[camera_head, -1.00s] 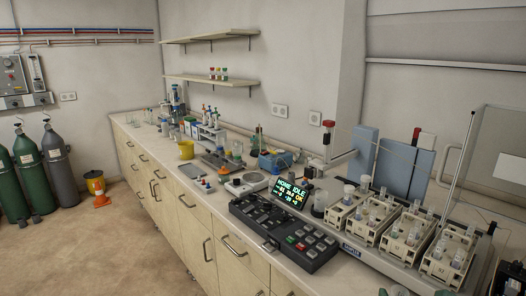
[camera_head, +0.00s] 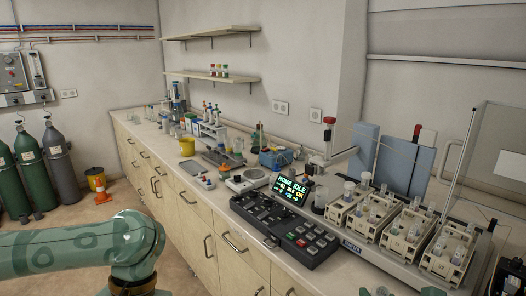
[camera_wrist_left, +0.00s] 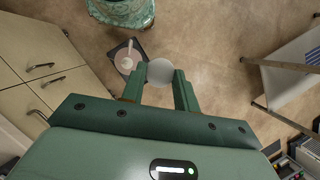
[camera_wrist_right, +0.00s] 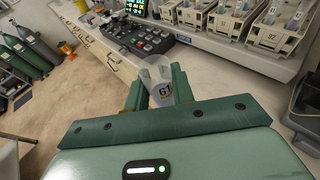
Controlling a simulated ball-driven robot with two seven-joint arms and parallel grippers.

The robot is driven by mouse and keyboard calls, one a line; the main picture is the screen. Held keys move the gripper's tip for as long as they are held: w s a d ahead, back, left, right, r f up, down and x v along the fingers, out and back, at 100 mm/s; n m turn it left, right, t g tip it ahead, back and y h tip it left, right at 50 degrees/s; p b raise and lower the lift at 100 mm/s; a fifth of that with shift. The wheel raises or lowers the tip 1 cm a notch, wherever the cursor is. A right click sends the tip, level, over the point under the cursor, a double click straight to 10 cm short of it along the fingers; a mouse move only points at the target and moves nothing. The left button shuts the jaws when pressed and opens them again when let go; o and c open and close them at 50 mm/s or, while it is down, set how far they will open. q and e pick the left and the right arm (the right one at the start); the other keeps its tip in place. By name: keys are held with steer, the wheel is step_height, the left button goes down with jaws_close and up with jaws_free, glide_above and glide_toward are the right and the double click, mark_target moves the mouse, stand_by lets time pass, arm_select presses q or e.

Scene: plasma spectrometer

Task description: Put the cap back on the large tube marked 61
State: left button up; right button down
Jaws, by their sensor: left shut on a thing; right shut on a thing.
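My right gripper (camera_wrist_right: 160,92) is shut on a clear tube marked 61 (camera_wrist_right: 163,80), which shows between its fingers in the right wrist view. The tube's wide end faces the camera's far side, and no cap shows on it. My left gripper (camera_wrist_left: 160,78) is shut on a pale round cap (camera_wrist_left: 160,71), held above the floor in the left wrist view. In the head view my left arm crosses the lower left, with its fingers out of frame. Only small parts at the bottom right edge of the head view seem to belong to my right gripper.
The bench carries a black keypad unit (camera_head: 285,230) with a lit display (camera_head: 293,189). The autosampler tray (camera_head: 370,247) with several tube racks (camera_head: 399,235) stands to its right. A clear panel (camera_head: 492,160) rises at the far right. Floor at left is open before the gas cylinders (camera_head: 60,165).

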arm_select(q)
steer(key=shift+r, duration=0.1)
arm_select(e)
steer(key=shift+a, duration=0.1)
stand_by(0.4)
steer(key=s+a+f+n+g+y, duration=0.1)
steer(key=a+n+y, duration=0.3)
steer(key=a, duration=0.3)
steer(key=s+a+f+n+g+y, duration=0.1)
steer(key=a+n+y, duration=0.3)
steer(key=a, duration=0.4)
steer(key=shift+g+y, duration=0.7)
arm_select(q)
steer(key=shift+w+d+r, duration=0.1)
steer(key=shift+w+r, duration=0.1)
steer(key=w+d+r+n+h, duration=0.1)
steer(key=d+r+n, duration=0.3)
steer(key=d, duration=0.4)
steer(key=w+d+r+n+t+h, duration=0.1)
steer(key=d+r+n, duration=0.3)
steer(key=d, duration=0.4)
steer(key=w+d+r+n+t+h, duration=0.1)
steer(key=w+d+r+n+h, duration=0.1)
steer(key=d, duration=0.7)
step_height(320, 180, up, 3)
steer(key=w+n, duration=0.1)
steer(key=n, duration=0.1)
steer(key=shift+w+n+h, duration=0.3)
steer(key=shift+w+n, duration=0.05)
steer(key=shift+n, duration=0.05)
